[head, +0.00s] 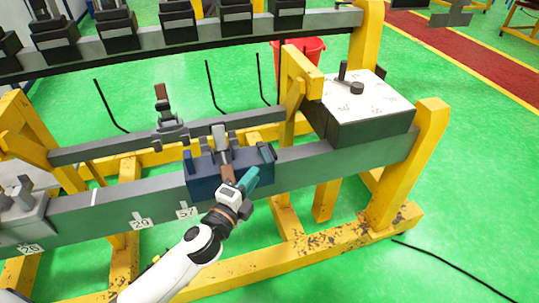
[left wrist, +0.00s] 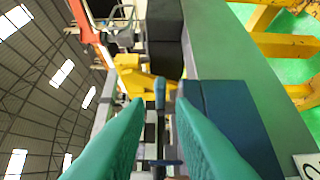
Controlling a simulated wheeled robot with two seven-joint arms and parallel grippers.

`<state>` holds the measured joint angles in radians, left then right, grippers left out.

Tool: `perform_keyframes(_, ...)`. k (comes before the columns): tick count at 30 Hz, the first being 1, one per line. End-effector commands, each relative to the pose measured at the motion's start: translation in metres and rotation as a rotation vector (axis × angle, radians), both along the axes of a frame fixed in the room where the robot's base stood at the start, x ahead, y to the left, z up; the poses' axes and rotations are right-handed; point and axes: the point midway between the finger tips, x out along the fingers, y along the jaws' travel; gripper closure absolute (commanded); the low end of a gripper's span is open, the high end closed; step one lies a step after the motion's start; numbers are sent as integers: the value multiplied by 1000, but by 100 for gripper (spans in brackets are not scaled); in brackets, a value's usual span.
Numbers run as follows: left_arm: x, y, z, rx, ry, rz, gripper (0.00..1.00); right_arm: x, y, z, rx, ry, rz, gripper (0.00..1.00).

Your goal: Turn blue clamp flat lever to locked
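The blue clamp (head: 203,180) sits on the grey front rail, with a grey metal mechanism on top. A flat lever with a brown end (head: 227,173) slopes from it toward my left gripper (head: 254,176). The gripper's teal fingers are at the clamp's front right, close to the lever; whether they touch it is unclear. In the left wrist view the blue clamp (left wrist: 235,125) is right of the fingers. The left gripper (left wrist: 158,100) shows a clear gap between its fingertips, with blue and grey parts visible beyond it. My right gripper is not in view.
A white-topped box with a black knob (head: 372,100) stands right of the clamp on the grey rail (head: 330,165). A brown-handled clamp (head: 165,115) is on the rail behind. Yellow frame posts (head: 418,150) and a red bin (head: 305,50) are nearby. Green floor is open at right.

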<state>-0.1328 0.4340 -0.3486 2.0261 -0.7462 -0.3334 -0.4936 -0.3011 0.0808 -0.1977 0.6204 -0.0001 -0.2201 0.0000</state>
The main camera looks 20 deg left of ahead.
Motion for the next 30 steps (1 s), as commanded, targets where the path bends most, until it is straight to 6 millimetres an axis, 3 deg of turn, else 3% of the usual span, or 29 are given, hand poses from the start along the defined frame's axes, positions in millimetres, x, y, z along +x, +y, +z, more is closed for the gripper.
perform_keyframes(9, 64, -12, 2, -2, 0, 2, 78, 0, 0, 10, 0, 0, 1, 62)
perform_keyframes(15, 90, -18, 1, -3, 2, 0, 78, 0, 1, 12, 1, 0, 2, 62)
perform_keyframes(27, 98, -19, 0, -4, 3, 0, 78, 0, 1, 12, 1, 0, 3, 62)
perform_keyframes(30, 98, -19, 0, -4, 3, 0, 91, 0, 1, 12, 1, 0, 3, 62)
